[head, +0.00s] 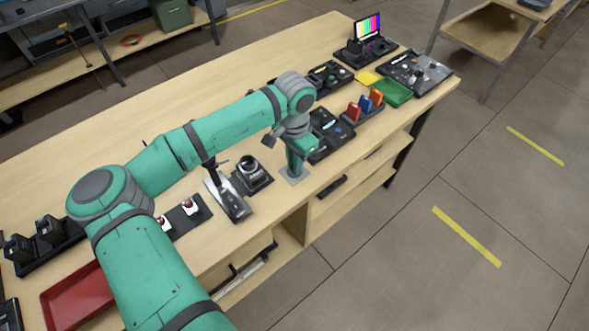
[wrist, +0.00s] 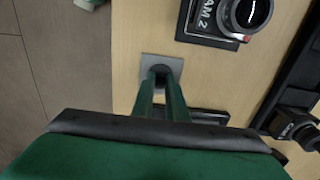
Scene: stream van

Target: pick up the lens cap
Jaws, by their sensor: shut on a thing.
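The lens cap (wrist: 160,69) shows in the wrist view as a small dark round thing between my fingertips, partly hidden by them. It is at a grey square plate (wrist: 149,64) on the wooden table. My gripper (wrist: 162,79) is shut on it, low over the plate. In the head view my gripper (head: 294,170) points down at the same grey plate (head: 297,179) near the table's front edge; the cap cannot be made out there. Whether the cap still touches the plate I cannot tell.
A camera (wrist: 244,14) on a base marked CAM 2 stands close by; it also shows in the head view (head: 250,170). A dark console (head: 331,135) lies just behind my gripper. A red tray (head: 75,298) and green tray (head: 393,94) are farther off. The table's back left is clear.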

